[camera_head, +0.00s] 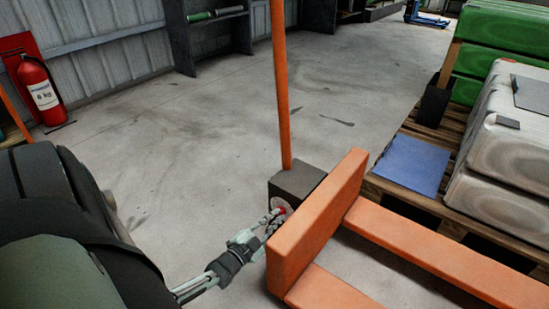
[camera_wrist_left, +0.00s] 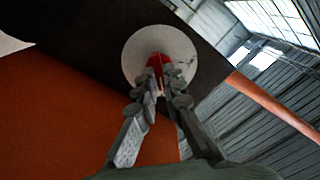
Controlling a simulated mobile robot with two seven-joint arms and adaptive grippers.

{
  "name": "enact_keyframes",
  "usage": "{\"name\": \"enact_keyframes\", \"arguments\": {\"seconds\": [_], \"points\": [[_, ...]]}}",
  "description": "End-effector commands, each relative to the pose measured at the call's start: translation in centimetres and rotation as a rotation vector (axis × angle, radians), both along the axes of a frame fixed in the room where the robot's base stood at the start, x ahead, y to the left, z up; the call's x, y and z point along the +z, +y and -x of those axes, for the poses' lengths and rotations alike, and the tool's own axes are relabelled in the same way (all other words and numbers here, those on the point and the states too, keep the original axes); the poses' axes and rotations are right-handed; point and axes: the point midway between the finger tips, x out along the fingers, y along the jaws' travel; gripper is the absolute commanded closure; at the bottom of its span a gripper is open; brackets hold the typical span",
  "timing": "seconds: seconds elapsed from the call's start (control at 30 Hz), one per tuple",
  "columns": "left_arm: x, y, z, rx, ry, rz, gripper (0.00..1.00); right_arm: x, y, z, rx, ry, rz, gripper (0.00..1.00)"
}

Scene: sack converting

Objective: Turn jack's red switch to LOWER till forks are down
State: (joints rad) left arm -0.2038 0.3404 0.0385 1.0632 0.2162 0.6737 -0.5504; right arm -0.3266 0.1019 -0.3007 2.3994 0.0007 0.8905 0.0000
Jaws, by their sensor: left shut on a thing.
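The orange pallet jack (camera_head: 318,222) stands right of centre in the head view, its forks (camera_head: 440,255) reaching right toward a loaded pallet. A dark box (camera_head: 297,181) sits at the foot of its orange handle. The red switch (camera_head: 281,210) is on the box's near face, on a pale round plate. In the left wrist view the red switch (camera_wrist_left: 159,66) is in front of the white round plate (camera_wrist_left: 183,50). My left gripper (camera_head: 272,222) is shut on the red switch, with a finger on each side of it. The plate's markings are too small to read. My right gripper is not in view.
A wooden pallet (camera_head: 405,205) bears pale sacks (camera_head: 505,150), green sacks (camera_head: 505,30) and a blue sheet (camera_head: 412,164). A red fire extinguisher (camera_head: 40,92) stands by the left wall. The concrete floor behind the jack is clear.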

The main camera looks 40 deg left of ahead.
Motion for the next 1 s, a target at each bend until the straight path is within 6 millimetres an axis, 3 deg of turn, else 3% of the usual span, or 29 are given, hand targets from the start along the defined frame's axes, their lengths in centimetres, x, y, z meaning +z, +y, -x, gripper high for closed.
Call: {"name": "enact_keyframes", "arguments": {"seconds": [0.7,0.73,0.87,1.0], "points": [[-0.07,-0.07,0.05,-0.001,0.009,-0.077,1.00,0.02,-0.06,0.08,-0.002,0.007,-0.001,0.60],[-0.07,-0.07,0.05,-0.001,0.009,-0.077,0.88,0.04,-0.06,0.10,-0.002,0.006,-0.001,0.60],[-0.07,-0.07,0.04,-0.001,0.009,-0.076,0.72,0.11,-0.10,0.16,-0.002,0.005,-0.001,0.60],[-0.05,-0.05,0.02,0.000,0.009,-0.077,0.71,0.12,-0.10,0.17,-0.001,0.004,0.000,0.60]]}}
